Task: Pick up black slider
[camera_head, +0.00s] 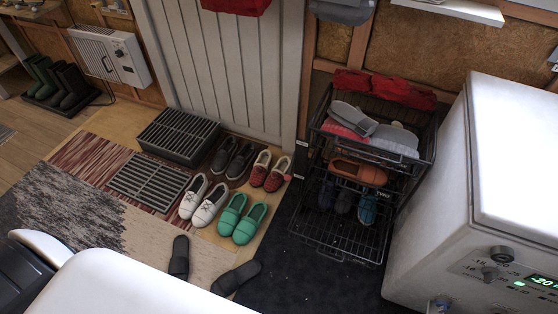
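One black slider (180,258) lies on the floor at the bottom centre-left, by the edge of the rug, its length running up and down in the picture. A second black slider (236,278) lies to its right, turned at an angle on the dark mat's edge. The two are apart. Neither of my grippers shows in the head view. White and black parts of my own body fill the bottom left corner, close below the sliders.
Green shoes (242,218), white shoes (203,200) and red shoes (270,171) stand beyond the sliders. A wire rack (340,244) of footwear stands to the right, beside a white appliance (516,160). Dark mat (290,270) lies open right of the sliders.

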